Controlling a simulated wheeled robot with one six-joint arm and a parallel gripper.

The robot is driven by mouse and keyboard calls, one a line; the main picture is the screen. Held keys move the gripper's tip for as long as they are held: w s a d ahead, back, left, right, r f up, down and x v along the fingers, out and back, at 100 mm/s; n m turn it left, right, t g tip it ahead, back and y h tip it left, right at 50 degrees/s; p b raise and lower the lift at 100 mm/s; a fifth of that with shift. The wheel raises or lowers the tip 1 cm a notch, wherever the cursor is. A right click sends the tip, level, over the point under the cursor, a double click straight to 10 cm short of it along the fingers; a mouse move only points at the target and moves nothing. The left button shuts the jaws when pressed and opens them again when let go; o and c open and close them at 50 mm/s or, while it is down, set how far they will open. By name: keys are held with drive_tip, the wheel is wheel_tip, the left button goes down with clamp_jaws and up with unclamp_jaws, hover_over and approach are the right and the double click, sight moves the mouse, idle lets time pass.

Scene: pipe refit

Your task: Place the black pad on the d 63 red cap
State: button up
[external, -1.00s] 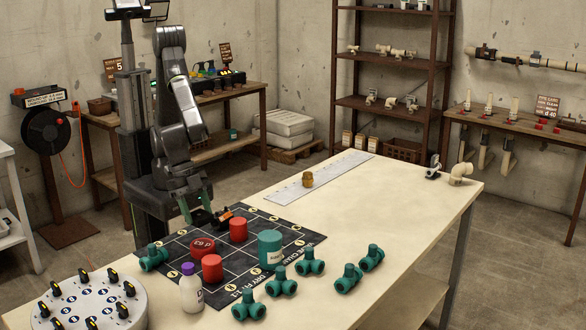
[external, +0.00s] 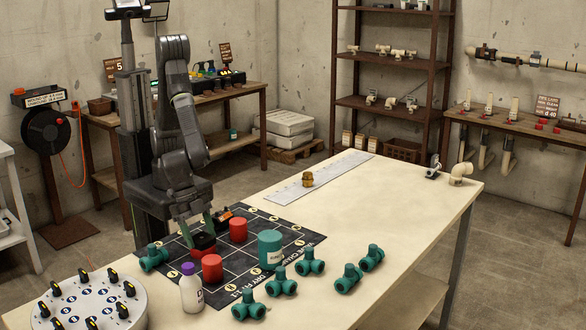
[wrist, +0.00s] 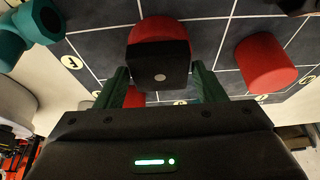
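The black pad (external: 203,240) is a dark square block with a grey dot on its face, seen in the wrist view (wrist: 148,62). It is over the d 63 red cap (external: 204,252), whose rounded red side shows beyond the pad in the wrist view (wrist: 160,28). The pad looks level and close to the cap; whether it touches cannot be told. The cap's label is now covered.
Other red caps stand at right (external: 238,230) and in front (external: 212,269) on the dark grid mat (external: 262,222). A teal can (external: 270,248), teal fittings (external: 310,262) and a white bottle (external: 191,292) stand close by. The table's right half is mostly clear.

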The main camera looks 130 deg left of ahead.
drive_tip(key=shift+o, duration=0.9)
drive_tip(key=shift+r, duration=0.1)
drive_tip(key=shift+r, duration=0.4)
drive_tip(key=v, duration=1.1)
drive_tip(key=shift+s+r, duration=0.15)
drive_tip(key=shift+s, duration=0.1)
drive_tip(key=shift+o, duration=0.4)
